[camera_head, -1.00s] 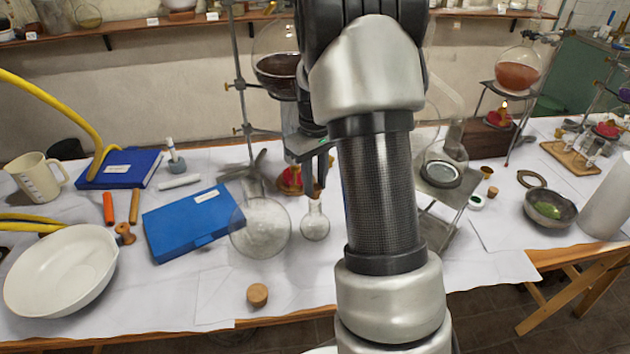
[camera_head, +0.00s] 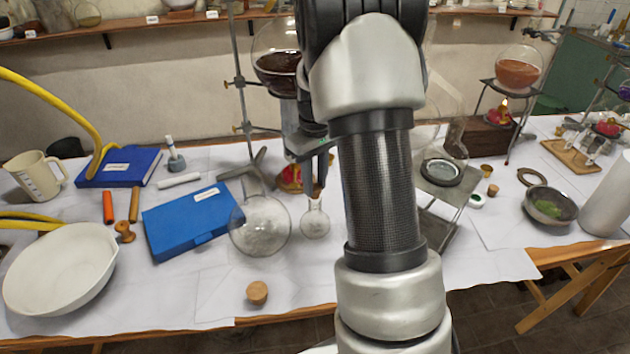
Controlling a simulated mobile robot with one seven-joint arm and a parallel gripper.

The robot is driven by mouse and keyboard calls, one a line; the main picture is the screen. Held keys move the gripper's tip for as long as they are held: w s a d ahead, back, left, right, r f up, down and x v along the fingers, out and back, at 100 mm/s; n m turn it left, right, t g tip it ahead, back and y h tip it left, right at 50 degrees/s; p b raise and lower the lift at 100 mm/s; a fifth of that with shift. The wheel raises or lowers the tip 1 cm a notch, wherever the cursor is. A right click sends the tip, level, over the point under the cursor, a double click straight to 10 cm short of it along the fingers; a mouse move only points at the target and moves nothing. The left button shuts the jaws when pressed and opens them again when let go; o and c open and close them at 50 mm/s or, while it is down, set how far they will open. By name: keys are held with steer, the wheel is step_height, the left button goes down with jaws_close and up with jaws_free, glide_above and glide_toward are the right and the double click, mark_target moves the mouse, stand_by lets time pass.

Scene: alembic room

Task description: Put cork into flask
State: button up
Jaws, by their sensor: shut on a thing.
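My gripper (camera_head: 318,172) points down over the small round flask (camera_head: 315,224), partly hidden behind my arm. It is shut on a small brown cork (camera_head: 317,193), which shows just below the fingertips. The cork is at the mouth of the small flask; I cannot tell whether it is inside the neck or just above it. The small flask is clear glass, stands upright and holds some whitish material. A larger clear round flask (camera_head: 261,228) with white contents stands directly left of it.
A larger loose cork (camera_head: 257,292) lies near the table's front edge. A blue box (camera_head: 187,224) lies left of the flasks, a white bowl (camera_head: 60,272) farther left. A metal stand (camera_head: 440,190) is right of my arm. White paper in front of the flasks is mostly clear.

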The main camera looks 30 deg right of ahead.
mark_target(315, 187)
steer(key=shift+f+b, duration=0.45)
steer(key=shift+f, duration=0.7)
stand_by(3.1)
steer(key=o, duration=1.4)
steer(key=shift+r, duration=0.1)
steer(key=shift+r+p, duration=2.6)
steer(key=shift+r, duration=0.85)
